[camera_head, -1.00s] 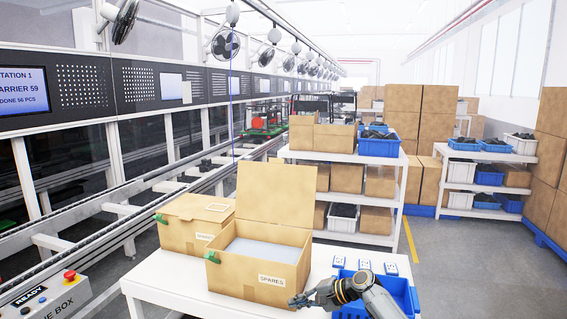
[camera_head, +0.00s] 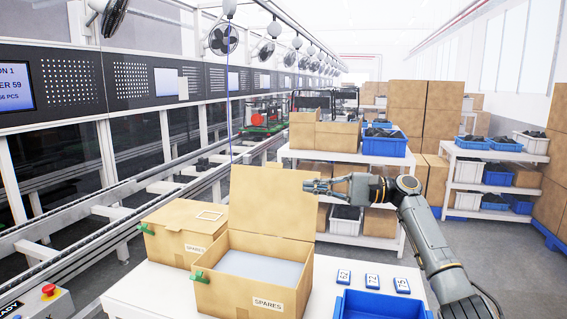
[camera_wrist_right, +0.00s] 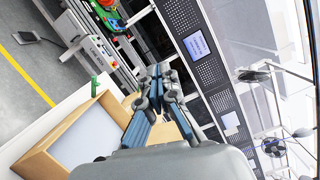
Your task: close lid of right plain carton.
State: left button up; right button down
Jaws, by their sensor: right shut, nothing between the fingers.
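The right carton (camera_head: 232,290), labelled SPARES, stands on the white table with a pale filling inside. Its lid (camera_head: 268,200) stands up, leaning back from the rear edge. My right gripper (camera_head: 306,186) is shut and empty, raised near the right edge of the lid; I cannot tell whether it touches it. In the right wrist view, the fingers (camera_wrist_right: 158,78) point away from the camera and the open carton (camera_wrist_right: 40,164) lies at the lower left. My left gripper is not in view.
A closed carton (camera_head: 165,246), also labelled SPARES, stands left of the open one. A blue bin (camera_head: 375,306) and several numbered tags (camera_head: 372,282) are at the right of the table (camera_head: 140,300). A shelf with cartons stands behind; the conveyor runs along the left.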

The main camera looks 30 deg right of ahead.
aim_at(271, 200)
jog(key=i+l, duration=1.25)
jog(key=l, duration=0.1)
